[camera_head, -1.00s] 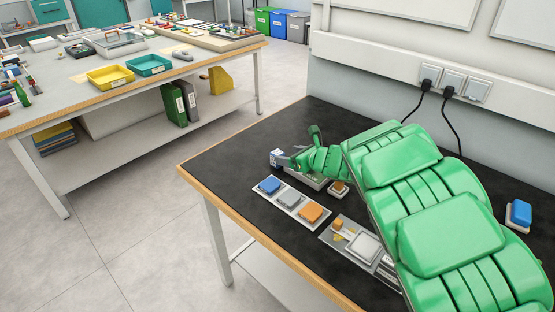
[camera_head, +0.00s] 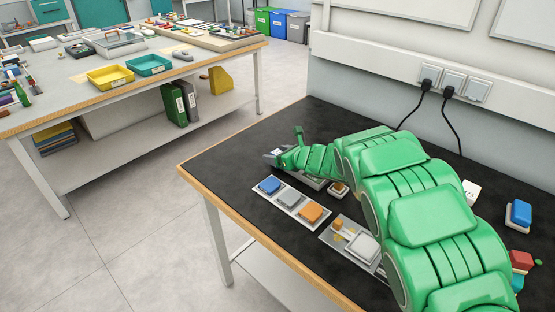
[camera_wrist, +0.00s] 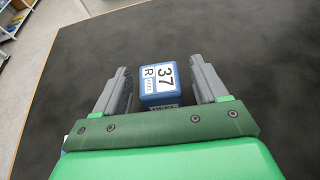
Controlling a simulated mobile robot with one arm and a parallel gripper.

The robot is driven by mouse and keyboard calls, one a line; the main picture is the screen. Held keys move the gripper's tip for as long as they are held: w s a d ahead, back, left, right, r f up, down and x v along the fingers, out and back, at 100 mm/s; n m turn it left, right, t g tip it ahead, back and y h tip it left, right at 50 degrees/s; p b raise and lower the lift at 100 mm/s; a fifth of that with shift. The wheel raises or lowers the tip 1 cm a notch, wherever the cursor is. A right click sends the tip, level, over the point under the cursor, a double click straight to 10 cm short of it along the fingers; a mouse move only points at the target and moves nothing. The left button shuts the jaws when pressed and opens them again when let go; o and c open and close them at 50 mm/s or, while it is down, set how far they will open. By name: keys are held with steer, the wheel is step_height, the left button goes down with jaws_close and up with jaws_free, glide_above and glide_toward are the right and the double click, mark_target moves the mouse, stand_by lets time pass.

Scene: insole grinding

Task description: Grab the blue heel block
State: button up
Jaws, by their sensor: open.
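The blue heel block (camera_wrist: 158,85) carries a white label with "37", "R" and small print on its top. In the wrist view it sits on the dark table top between the two grey fingers of my gripper (camera_wrist: 162,82). The fingers are open, with a small gap on each side of the block. In the head view my gripper (camera_head: 273,157) is low over the far left part of the dark table. There the block is mostly hidden by the gripper.
A light strip (camera_head: 293,199) with blue, grey and orange pads lies in front of my gripper. A grey tray (camera_head: 334,237) with small parts is nearer. Another blue block (camera_head: 519,213) stands at the right. The dark table (camera_head: 228,160) is clear left of the gripper.

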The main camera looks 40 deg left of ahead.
mark_target(278, 152)
steer(key=shift+a, duration=0.1)
steer(key=c, duration=1.1)
steer(key=shift+r, duration=1.6)
steer(key=shift+s+d+r, duration=1.45)
steer(key=shift+d+r, duration=0.2)
steer(key=shift+d, duration=0.2)
steer(key=shift+s+d+r, duration=1.4)
steer(key=shift+d+r, duration=0.2)
steer(key=shift+d, duration=0.2)
steer(key=shift+s+d+r, duration=1.45)
steer(key=shift+d+r, duration=0.2)
steer(key=shift+d, duration=0.2)
